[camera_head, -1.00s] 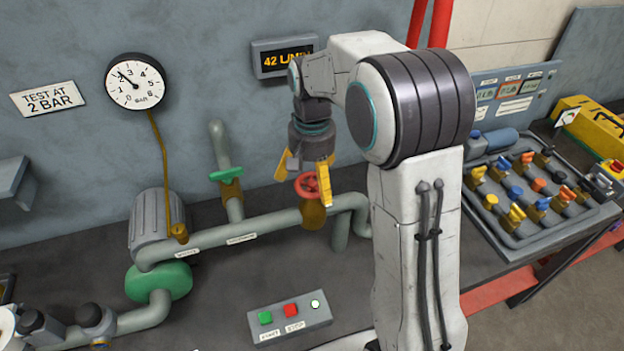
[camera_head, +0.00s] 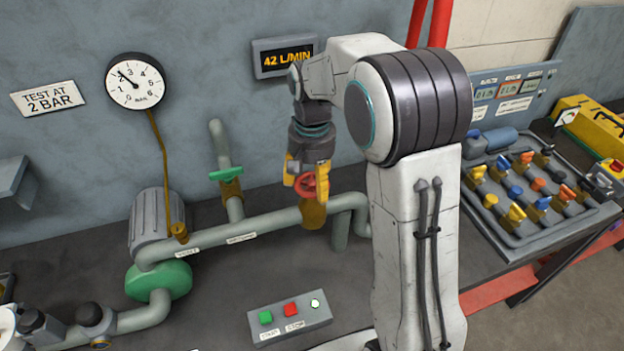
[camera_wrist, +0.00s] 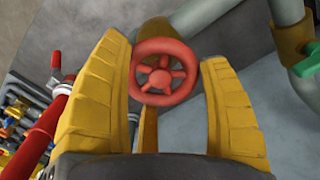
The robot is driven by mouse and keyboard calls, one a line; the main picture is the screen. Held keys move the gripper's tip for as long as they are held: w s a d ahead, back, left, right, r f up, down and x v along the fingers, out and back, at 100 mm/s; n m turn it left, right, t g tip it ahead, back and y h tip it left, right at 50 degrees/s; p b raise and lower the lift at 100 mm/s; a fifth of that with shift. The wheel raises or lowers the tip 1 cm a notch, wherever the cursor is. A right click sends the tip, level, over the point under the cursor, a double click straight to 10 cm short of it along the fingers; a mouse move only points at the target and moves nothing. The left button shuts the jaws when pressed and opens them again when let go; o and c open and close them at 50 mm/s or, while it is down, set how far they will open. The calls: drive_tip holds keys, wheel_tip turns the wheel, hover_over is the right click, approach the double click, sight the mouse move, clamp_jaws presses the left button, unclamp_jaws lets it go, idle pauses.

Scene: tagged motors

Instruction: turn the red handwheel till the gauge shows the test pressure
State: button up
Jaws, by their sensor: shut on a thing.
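The red handwheel (camera_head: 305,186) sits on a brass valve on the grey-green pipe. My gripper (camera_head: 307,176) points down at it, its yellow fingers on both sides and shut on its rim. In the wrist view the handwheel (camera_wrist: 165,47) shows between the fingers, with its spokes visible.
A display (camera_head: 285,56) behind my arm reads 42 L/MIN. A green-handled valve (camera_head: 226,173) stands left of the handwheel. A box with green and red buttons (camera_head: 290,318) lies in front. A valve manifold (camera_head: 535,190) is at right.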

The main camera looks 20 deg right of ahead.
sight(312, 182)
drive_tip(key=shift+c, duration=1)
drive_tip(key=shift+n, duration=0.9)
drive_tip(key=o, duration=1.2)
drive_tip(key=shift+r, duration=0.15)
wheel_tip(312, 182, up, 12)
drive_tip(key=shift+f, duration=0.15)
